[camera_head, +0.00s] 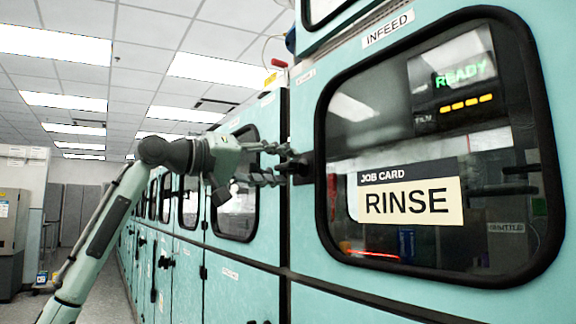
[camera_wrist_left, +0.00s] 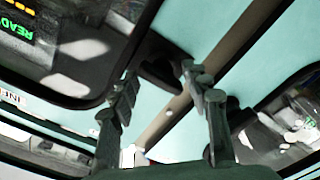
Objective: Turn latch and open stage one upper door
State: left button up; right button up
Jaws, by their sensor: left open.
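My left gripper (camera_head: 283,163) is open, its two fingers reaching right toward a dark latch (camera_head: 302,165) at the left edge of the large windowed infeed panel (camera_head: 304,225). In the left wrist view, the fingers of my left gripper (camera_wrist_left: 160,90) stand on either side of the dark latch (camera_wrist_left: 158,72), beside the seam between panels. I cannot tell whether they touch it. A teal upper door (camera_head: 273,180) with a dark window lies left of the seam and looks closed. My right gripper is in neither view.
A "RINSE" job card (camera_head: 410,192) shows in the large window, with a green "READY" display (camera_head: 465,75) above. More teal cabinets (camera_head: 160,240) run back along the row. The aisle floor (camera_head: 105,295) at left is mostly clear.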

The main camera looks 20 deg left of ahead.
pick_arm(q)
jog(key=shift+x, duration=1.05)
jog(key=shift+c, duration=0.4)
grip_shut()
